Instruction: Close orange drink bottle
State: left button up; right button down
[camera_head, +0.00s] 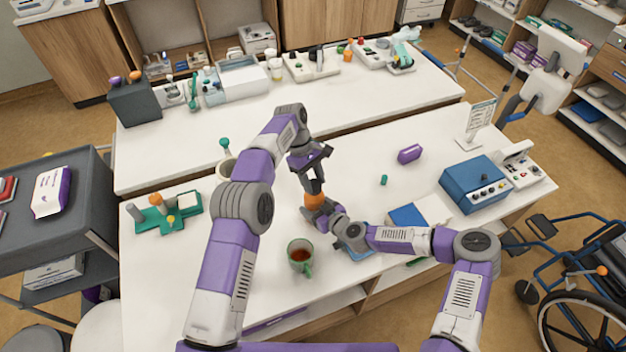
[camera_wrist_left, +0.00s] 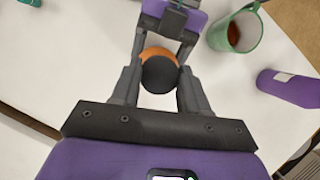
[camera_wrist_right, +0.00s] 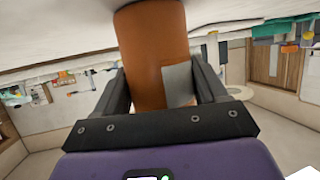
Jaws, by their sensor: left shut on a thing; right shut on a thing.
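The orange drink bottle (camera_head: 315,200) stands on the near white table, between my two grippers. It fills the middle of the right wrist view (camera_wrist_right: 150,45), with a pale label patch. My right gripper (camera_head: 328,212) is shut on the bottle's body from the side. My left gripper (camera_head: 314,186) reaches down from above and is shut on a round dark cap (camera_wrist_left: 160,75). The cap is over the bottle's top, with orange (camera_wrist_left: 157,53) showing behind it. Whether the cap sits fully on the neck is hidden.
A green mug of brown drink (camera_head: 300,255) stands close, in front of the bottle. A purple case (camera_head: 410,153) and a small green piece (camera_head: 383,180) lie to the right. A blue device (camera_head: 472,184) stands farther right. A green tray (camera_head: 150,217) is at the left.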

dwell(0.3)
pick_arm(q)
jog(key=o, duration=1)
jog(key=shift+r, duration=0.15)
jog(key=shift+r, duration=2.15)
jog(key=shift+c, duration=0.3)
